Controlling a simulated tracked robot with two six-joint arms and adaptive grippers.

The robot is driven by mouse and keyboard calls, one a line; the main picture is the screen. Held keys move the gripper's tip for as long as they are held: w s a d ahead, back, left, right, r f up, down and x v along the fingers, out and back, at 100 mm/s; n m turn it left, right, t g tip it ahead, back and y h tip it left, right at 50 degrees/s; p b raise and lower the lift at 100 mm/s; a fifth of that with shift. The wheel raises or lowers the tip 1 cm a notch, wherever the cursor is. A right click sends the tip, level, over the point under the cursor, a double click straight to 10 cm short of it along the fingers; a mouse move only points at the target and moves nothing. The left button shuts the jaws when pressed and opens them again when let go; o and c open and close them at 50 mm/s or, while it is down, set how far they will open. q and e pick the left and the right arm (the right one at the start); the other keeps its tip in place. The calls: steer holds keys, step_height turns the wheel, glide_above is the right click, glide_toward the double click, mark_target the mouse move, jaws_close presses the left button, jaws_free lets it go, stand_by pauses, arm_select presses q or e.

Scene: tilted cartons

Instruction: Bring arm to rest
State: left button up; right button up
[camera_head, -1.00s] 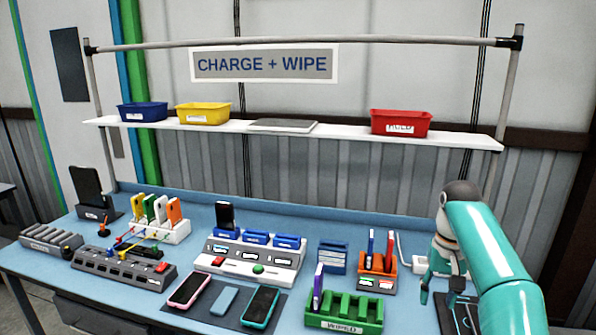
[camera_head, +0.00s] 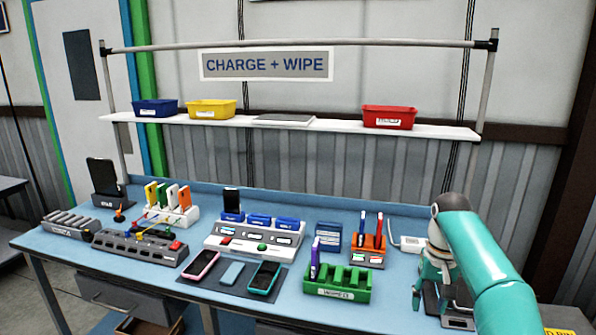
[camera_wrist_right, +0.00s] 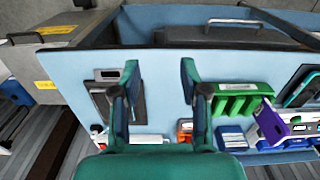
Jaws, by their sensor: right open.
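My right arm, teal, comes in from the right in the head view. Its gripper (camera_head: 431,297) points down over the right end of the blue table (camera_head: 395,285), partly hidden by the arm itself. In the right wrist view the two teal fingers of the gripper (camera_wrist_right: 160,78) stand wide apart with nothing between them. Below them is bare blue tabletop, with a dark flat device (camera_wrist_right: 105,90) by the left finger and the green rack (camera_wrist_right: 240,100) beyond the right one. My left gripper is not in view.
The green rack (camera_head: 335,292) and an orange holder (camera_head: 368,252) stand left of my right gripper. A white charger box (camera_head: 410,243) is behind it. Phones, chargers and a grey strip fill the left and middle. A shelf (camera_head: 345,127) with bins spans the back.

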steer(key=a+f+n+y, duration=0.1)
steer(key=a+f, duration=0.2)
steer(key=f, duration=0.5)
steer(key=a+f+n, duration=0.1)
steer(key=a+f, duration=0.1)
steer(key=f, duration=0.5)
steer(key=s+a+f+y, duration=0.1)
steer(key=s+a+f, duration=0.2)
steer(key=f, duration=0.3)
steer(key=s+a+f+y, duration=0.1)
steer(key=s+a+f, duration=0.2)
steer(key=f, duration=0.4)
steer(key=s+a+f, duration=0.1)
steer(key=s+f, duration=0.1)
steer(key=s, duration=0.6)
steer(key=s+a+f+m, duration=0.1)
steer(key=s+a+f, duration=0.1)
steer(key=s, duration=0.7)
steer(key=s+a+f+y, duration=0.1)
steer(key=s+a+f, duration=0.1)
steer(key=s, duration=0.6)
steer(key=shift+s+a+f+m, duration=0.2)
steer(key=shift+f+m, duration=0.1)
steer(key=shift+f, duration=0.35)
steer(key=shift+d, duration=0.1)
